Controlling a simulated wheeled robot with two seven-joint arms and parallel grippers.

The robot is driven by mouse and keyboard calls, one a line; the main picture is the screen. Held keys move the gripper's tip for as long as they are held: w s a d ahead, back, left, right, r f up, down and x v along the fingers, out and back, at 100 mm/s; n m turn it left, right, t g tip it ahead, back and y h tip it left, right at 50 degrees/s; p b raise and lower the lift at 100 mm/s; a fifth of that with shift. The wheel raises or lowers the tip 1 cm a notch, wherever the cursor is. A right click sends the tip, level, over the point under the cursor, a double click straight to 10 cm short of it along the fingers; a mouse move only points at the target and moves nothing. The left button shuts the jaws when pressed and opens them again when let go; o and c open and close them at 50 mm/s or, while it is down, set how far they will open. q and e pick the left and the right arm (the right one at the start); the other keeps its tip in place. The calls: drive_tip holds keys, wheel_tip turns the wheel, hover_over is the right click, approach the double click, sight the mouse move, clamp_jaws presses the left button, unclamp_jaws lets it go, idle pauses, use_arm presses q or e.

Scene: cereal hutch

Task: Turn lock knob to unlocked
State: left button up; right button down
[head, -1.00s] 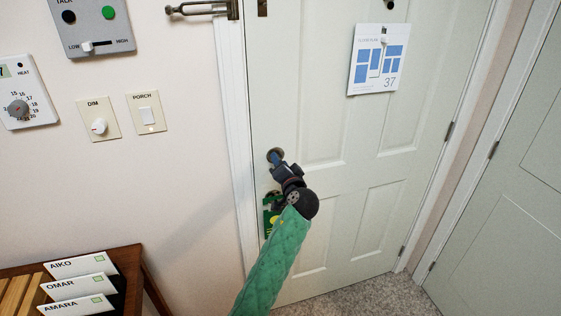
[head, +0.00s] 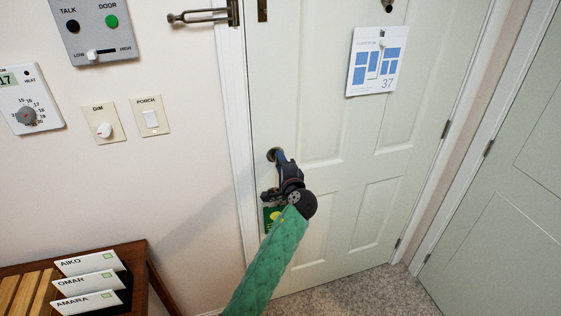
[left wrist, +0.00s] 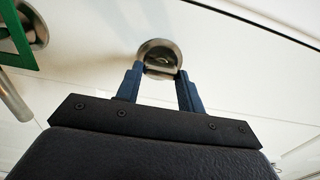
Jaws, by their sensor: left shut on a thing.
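The lock knob sits on a round metal plate (head: 273,155) near the left edge of the white door (head: 310,110). In the left wrist view the knob (left wrist: 159,62) is a small metal turn piece in the middle of its round plate. My left gripper (head: 282,157) reaches it from below in the head view. In the left wrist view its two blue fingers (left wrist: 159,80) stand on either side of the knob's lower part, shut on it. The fingers partly hide the knob in the head view. My right gripper is not in view.
Below the lock, a green hanger (head: 272,218) hangs by the door handle, mostly behind my arm. A door guard bar (head: 200,16) is above. Wall switches (head: 149,117) and a dark wooden rack with name cards (head: 88,283) are at left.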

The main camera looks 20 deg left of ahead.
use_arm(q)
drive_tip(key=shift+d, duration=0.1)
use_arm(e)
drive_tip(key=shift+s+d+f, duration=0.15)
use_arm(q)
drive_tip(key=o, duration=1)
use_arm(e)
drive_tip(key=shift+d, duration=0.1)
use_arm(q)
drive_tip(key=shift+s, duration=0.1)
drive_tip(key=b+v, duration=0.3)
drive_tip(key=v, duration=0.4)
drive_tip(key=shift+s+d, duration=0.25)
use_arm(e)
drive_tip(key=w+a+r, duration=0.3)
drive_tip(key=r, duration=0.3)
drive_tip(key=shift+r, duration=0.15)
